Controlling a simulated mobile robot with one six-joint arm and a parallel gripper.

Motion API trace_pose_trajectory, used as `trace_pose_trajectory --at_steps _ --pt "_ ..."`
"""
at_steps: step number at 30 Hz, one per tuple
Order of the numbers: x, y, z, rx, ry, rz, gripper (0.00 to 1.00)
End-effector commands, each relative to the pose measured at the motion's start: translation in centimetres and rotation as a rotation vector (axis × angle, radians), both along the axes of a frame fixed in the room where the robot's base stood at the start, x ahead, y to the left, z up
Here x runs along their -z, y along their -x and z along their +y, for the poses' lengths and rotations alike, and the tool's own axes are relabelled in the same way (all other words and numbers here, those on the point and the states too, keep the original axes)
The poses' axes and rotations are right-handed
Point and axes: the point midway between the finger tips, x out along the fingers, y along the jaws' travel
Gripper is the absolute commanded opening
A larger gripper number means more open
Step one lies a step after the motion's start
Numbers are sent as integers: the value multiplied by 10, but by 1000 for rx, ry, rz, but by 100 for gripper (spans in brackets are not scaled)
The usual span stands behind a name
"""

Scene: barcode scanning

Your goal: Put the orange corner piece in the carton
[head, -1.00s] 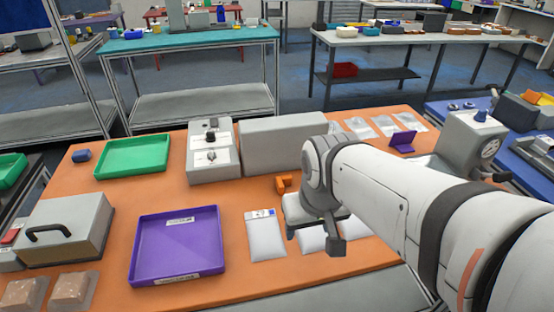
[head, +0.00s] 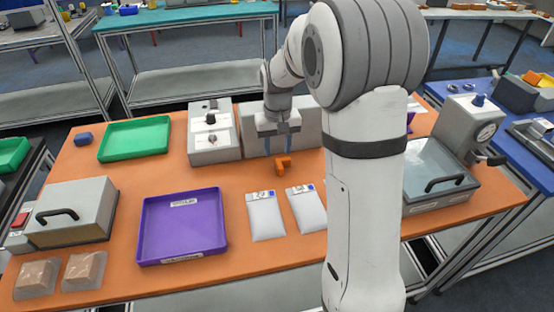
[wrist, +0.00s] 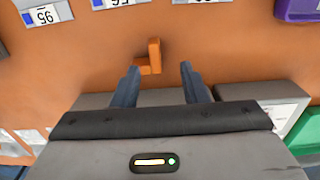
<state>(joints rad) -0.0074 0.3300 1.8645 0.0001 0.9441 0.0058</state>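The orange corner piece (head: 283,165) lies on the orange table, in front of a grey box-shaped unit. In the wrist view the corner piece (wrist: 154,56) shows as an L shape just ahead of and between my fingertips. My gripper (head: 278,153) points down just behind the piece. It is open and empty, with its two blue-grey fingers apart, as the wrist view also shows (wrist: 160,68). I cannot make out a carton in these views; my arm hides part of the table on the right.
A purple tray (head: 146,247) and a green tray (head: 104,156) stand to the left. White labelled bags (head: 266,218) lie in front of the piece. A grey device (head: 208,150) and the grey unit (head: 254,137) stand close to my gripper. Table around the piece is clear.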

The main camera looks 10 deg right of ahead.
Motion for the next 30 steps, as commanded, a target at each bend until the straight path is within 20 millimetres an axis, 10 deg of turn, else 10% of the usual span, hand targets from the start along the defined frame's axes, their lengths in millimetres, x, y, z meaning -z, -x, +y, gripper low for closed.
trace_pose_trajectory --at_steps 19,30 --pt "74 -5 -8 0 0 6 40" --pt "81 -5 -8 0 0 3 36"
